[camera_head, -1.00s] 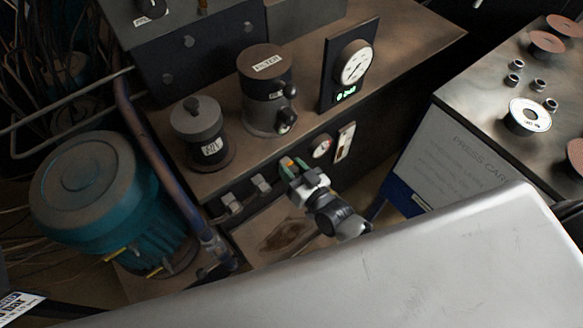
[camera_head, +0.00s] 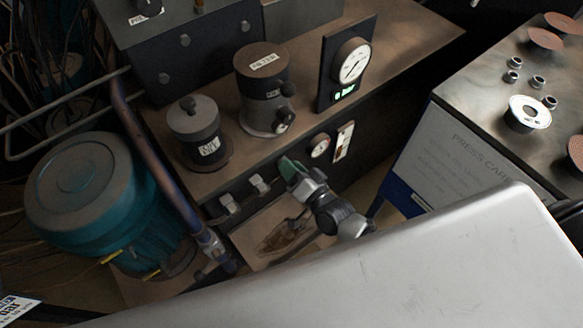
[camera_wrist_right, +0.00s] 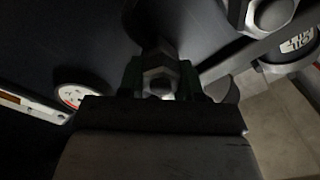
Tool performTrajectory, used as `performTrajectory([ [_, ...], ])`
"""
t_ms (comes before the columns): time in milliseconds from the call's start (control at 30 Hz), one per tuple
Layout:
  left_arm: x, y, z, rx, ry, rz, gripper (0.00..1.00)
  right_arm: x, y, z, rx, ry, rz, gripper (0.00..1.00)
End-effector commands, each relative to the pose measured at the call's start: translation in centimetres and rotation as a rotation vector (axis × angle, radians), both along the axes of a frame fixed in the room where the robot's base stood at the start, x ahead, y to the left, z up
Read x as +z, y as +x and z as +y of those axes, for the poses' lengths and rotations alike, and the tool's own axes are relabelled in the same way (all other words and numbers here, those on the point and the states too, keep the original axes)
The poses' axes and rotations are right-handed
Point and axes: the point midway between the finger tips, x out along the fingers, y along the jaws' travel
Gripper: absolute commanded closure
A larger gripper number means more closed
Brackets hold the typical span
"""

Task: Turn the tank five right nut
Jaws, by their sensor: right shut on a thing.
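My right gripper (camera_head: 287,168) reaches the front face of the dark tank bench (camera_head: 300,155) in the head view. In the right wrist view, the green fingers of the right gripper (camera_wrist_right: 160,80) are shut on a hexagonal metal nut (camera_wrist_right: 160,84), one finger on each side. In the head view this nut is hidden by the gripper. Two other fittings, a middle one (camera_head: 260,185) and a left one (camera_head: 230,203), sit to the left along the same face. My left gripper is not in view.
A small round gauge (camera_head: 319,146) and a white tag (camera_head: 343,141) are just right of the gripper. A teal motor (camera_head: 85,190) and a pipe (camera_head: 150,150) stand at left. A press cart (camera_head: 480,150) stands at right. A large grey surface fills the foreground.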

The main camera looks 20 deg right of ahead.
Motion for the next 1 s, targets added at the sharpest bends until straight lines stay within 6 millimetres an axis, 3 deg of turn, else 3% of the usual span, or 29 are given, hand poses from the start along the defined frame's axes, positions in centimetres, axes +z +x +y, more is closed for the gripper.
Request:
performTrajectory([
  [500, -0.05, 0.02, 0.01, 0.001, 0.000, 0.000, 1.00, -0.11, -0.05, 0.00, 0.000, 0.018, 0.009, 0.89],
  [533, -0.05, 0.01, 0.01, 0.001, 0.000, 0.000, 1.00, -0.11, -0.05, 0.00, 0.000, 0.018, 0.009, 0.61],
  [667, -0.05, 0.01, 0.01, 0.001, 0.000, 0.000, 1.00, -0.08, -0.04, -0.01, 0.000, 0.017, 0.008, 0.41],
  [1000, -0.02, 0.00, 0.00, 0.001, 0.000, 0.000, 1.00, -0.06, -0.39, -0.14, 0.000, 0.015, 0.007, 0.40],
])
